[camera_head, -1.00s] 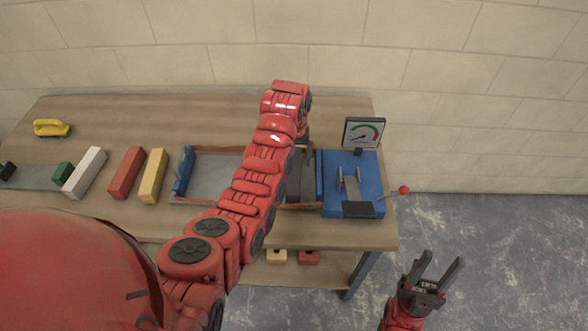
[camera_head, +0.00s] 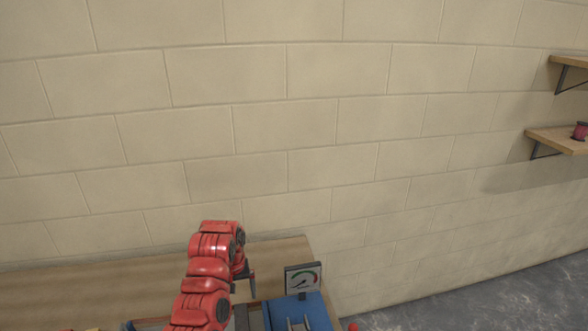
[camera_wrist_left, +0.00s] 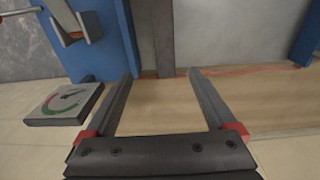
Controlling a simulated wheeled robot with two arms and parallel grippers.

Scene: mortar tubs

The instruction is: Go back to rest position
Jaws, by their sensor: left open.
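My left arm is red and reaches over the workbench (camera_head: 60,290) in the head view. My left gripper (camera_head: 249,284) points down at its end, beside the blue machine. In the left wrist view my left gripper (camera_wrist_left: 165,75) has two dark fingers spread apart with nothing between them, over bare wooden bench top (camera_wrist_left: 160,105). My right gripper is outside both current views.
The blue machine (camera_head: 312,310) carries a dial gauge (camera_head: 303,279) close to the right of my left gripper. The gauge also shows in the left wrist view (camera_wrist_left: 66,103). A block wall (camera_head: 260,120) stands behind the bench. Wall shelves (camera_head: 560,140) are at the right.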

